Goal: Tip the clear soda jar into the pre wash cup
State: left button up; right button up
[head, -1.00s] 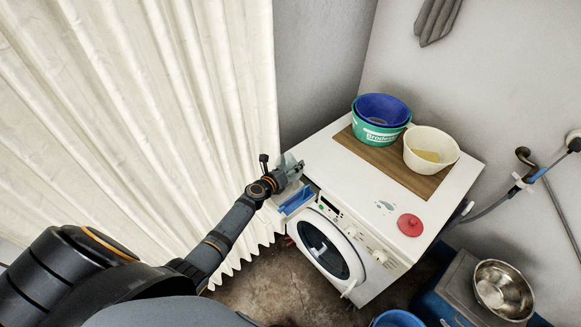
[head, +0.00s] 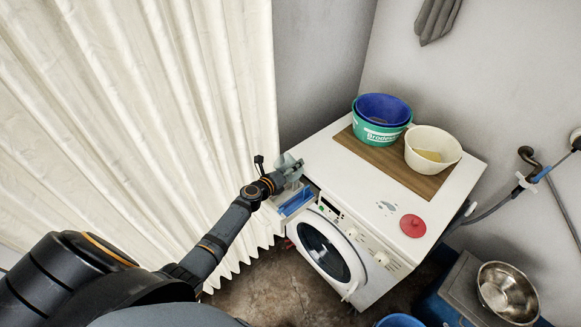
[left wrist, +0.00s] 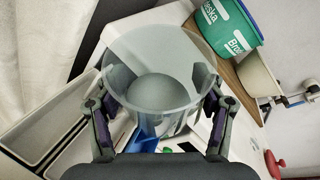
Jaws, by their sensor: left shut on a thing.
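The clear soda jar (left wrist: 155,97) fills the middle of the left wrist view, with a pale grey rounded mass showing through it. My left gripper (left wrist: 162,110) is shut on it, one finger on each side. In the head view the jar (head: 289,163) is small and partly hidden by the gripper (head: 283,174), so its exact tilt is unclear. The gripper holds it at the washing machine's front left corner, over or beside the pulled-out drawer (head: 292,214). The drawer has a blue part (head: 298,201). Grey compartments (left wrist: 38,128) show at the left; which is the pre wash cup is unclear. My right gripper is out of view.
On the white washing machine (head: 330,165), a wooden board (head: 362,152) carries blue (head: 383,108) and green (head: 372,134) tubs and a cream bowl (head: 432,140). A red lid (head: 412,226) lies near the front. A curtain (head: 190,120) hangs close at left.

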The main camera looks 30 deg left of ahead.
pick_arm(q)
jog(key=shift+f+n+b, duration=0.15)
jog(key=shift+n+b, duration=0.25)
jog(key=shift+b, duration=0.35)
jog(key=shift+n+t+h+b, duration=0.3)
jog(key=shift+b, duration=0.15)
jog(key=shift+f+n+b, duration=0.1)
jog(key=shift+n+b, duration=0.4)
jog(key=shift+b, duration=0.4)
jog(key=shift+a+n+t+h+b, duration=0.1)
jog(key=shift+n+t+h+b, duration=0.2)
jog(key=shift+b, duration=0.2)
